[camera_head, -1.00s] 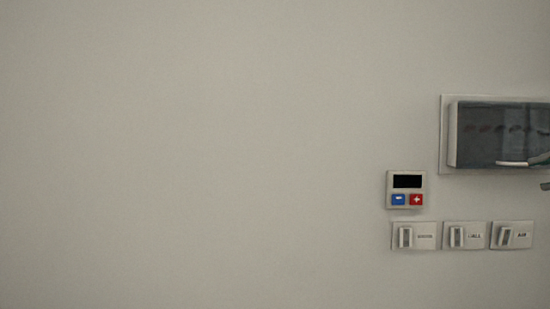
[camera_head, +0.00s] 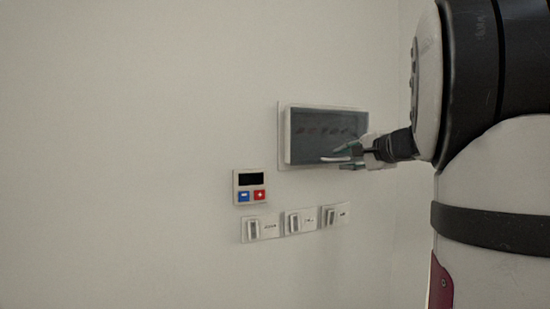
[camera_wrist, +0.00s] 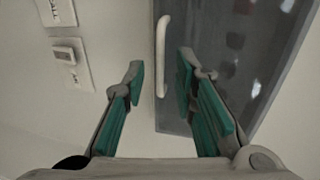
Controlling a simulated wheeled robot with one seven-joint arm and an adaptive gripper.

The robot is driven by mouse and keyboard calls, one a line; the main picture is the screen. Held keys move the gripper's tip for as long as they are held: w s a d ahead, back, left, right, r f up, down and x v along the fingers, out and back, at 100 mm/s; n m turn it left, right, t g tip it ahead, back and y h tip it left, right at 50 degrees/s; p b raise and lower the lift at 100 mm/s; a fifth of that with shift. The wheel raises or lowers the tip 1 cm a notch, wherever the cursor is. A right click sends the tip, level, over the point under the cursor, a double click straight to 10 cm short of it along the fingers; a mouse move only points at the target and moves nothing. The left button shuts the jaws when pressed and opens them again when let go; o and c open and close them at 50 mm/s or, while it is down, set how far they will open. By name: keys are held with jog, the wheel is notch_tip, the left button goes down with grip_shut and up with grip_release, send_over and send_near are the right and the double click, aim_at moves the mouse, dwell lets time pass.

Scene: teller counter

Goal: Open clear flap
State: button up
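The clear flap (camera_head: 328,124) is a dark, see-through panel on a wall box, with several small reddish shapes showing behind it. It appears shut. Its pale bar handle (camera_head: 338,159) is at the lower edge in the head view. In the wrist view the handle (camera_wrist: 162,55) stands upright on the edge of the flap (camera_wrist: 222,75). My gripper (camera_head: 353,158) is at the lower right of the flap. In the wrist view my gripper (camera_wrist: 158,78) is open, its green-padded fingers apart with the handle ahead between them. I cannot tell any contact.
A small panel with a black display and blue and red buttons (camera_head: 250,188) is left of the box. Several labelled switches (camera_head: 262,228) sit in a row below. A wall corner is close on the right. The wall at left is bare.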

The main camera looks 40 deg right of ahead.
jog(key=shift+x, duration=0.8)
jog(key=shift+c, duration=0.6)
grip_shut()
jog(key=shift+s, duration=0.1)
